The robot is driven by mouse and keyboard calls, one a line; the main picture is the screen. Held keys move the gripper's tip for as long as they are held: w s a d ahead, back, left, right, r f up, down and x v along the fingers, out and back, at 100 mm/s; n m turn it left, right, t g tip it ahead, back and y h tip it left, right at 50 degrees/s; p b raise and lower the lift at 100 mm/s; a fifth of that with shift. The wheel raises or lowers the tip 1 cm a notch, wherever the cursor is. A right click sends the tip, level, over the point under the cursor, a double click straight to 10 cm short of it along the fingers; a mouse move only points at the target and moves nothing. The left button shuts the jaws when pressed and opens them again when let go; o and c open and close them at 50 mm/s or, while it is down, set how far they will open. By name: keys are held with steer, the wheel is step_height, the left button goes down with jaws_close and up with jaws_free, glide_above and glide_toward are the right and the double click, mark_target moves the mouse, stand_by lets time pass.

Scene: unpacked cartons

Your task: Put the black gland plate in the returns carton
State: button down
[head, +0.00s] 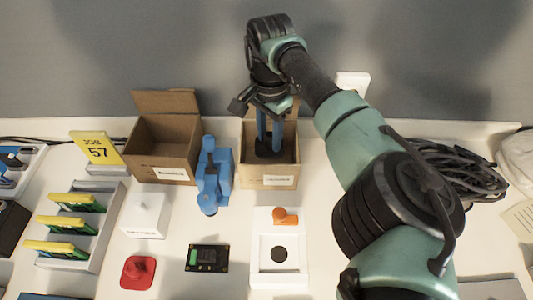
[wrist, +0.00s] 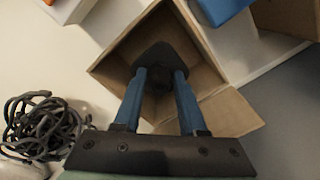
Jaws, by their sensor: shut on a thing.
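The black gland plate (wrist: 153,55) is between the blue fingertips of my gripper (wrist: 160,76) in the wrist view. My gripper is shut on the plate's dark raised part, and the plate's wider end sticks out beyond the tips. In the head view my gripper (head: 269,143) points down into the right open carton (head: 250,171), with the black plate (head: 266,154) low between its walls. I cannot tell whether the plate touches the carton floor. The carton also shows around the plate in the wrist view (wrist: 205,77). Its front label is too small to read.
Another open carton (head: 150,134) stands to the left, its label also unreadable. A blue device (head: 224,172) stands between the cartons, close to the right one. A white block with an orange part (head: 262,219) stands in front. Coiled black cables (head: 462,171) lie at right.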

mark_target(270, 134)
steer(key=shift+f+b, duration=0.3)
steer(key=shift+f, duration=3.15)
steer(key=shift+f, duration=0.2)
steer(key=shift+c, duration=2.3)
jaws_free()
step_height(270, 134, up, 12)
steer(key=shift+r+p, duration=0.2)
steer(key=shift+p, duration=0.4)
